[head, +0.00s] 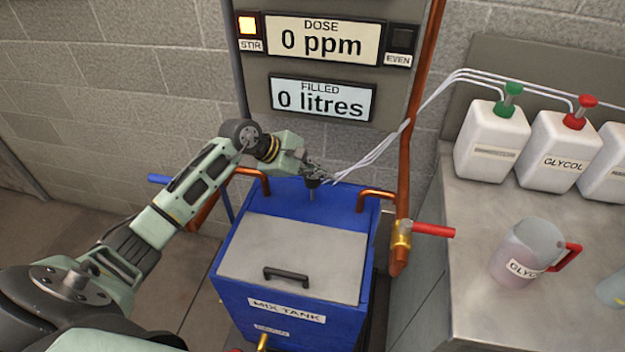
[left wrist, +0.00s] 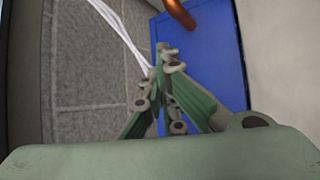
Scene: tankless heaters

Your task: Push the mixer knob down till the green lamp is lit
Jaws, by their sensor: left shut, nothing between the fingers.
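The mixer knob (head: 312,183) looks like a small dark cap on a short grey stem at the back of the blue mix tank (head: 232,250). My left gripper (head: 315,172) is shut and empty, with its fingertips just above or at the knob; I cannot tell whether they touch. In the left wrist view the closed fingers (left wrist: 165,52) point toward the blue tank (left wrist: 212,60), and the knob is hidden there. My right gripper is not in view.
The tank has a grey lid (head: 300,250) with a black handle. Copper pipes, a red valve lever (head: 433,230) and white hoses (head: 378,152) are close by. A counter (head: 465,310) at right holds white canisters (head: 492,140) and a glycol jug (head: 525,250).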

